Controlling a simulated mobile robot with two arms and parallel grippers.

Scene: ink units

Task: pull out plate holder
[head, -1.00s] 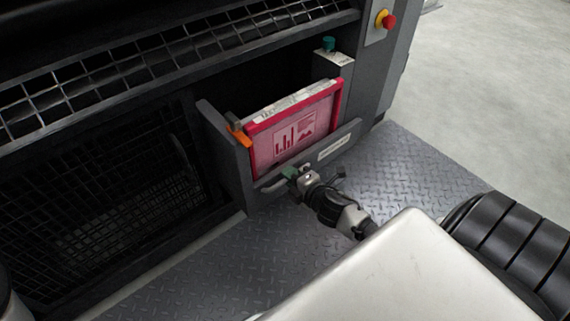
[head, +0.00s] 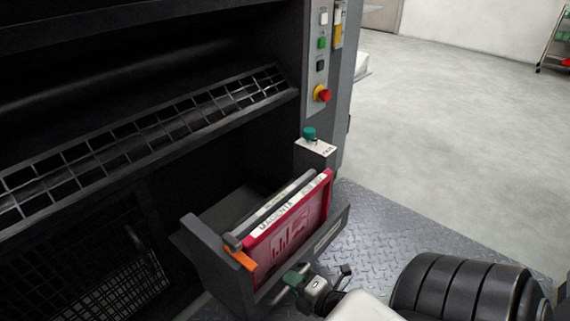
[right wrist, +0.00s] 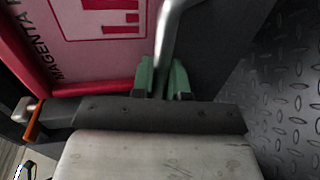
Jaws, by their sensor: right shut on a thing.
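The plate holder (head: 206,241) is a dark grey drawer low on the machine's front. It stands out from the opening, and dark space shows behind its plates. It holds a magenta-framed plate (head: 291,221) labelled MAGENTA, with a grey-edged one behind it. The plate also shows in the right wrist view (right wrist: 98,45). My right gripper (head: 292,281) is at the holder's front, its green fingertips shut on the silver handle (right wrist: 172,35), as the right wrist view shows. An orange latch (head: 240,257) sits at the holder's left end. My left gripper is out of view.
A teal knob (head: 309,134) tops a grey block beside the holder. A red emergency button (head: 322,94) is on the machine's right post. A mesh guard (head: 150,130) runs above. The diamond-plate floor (head: 365,230) to the right is clear.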

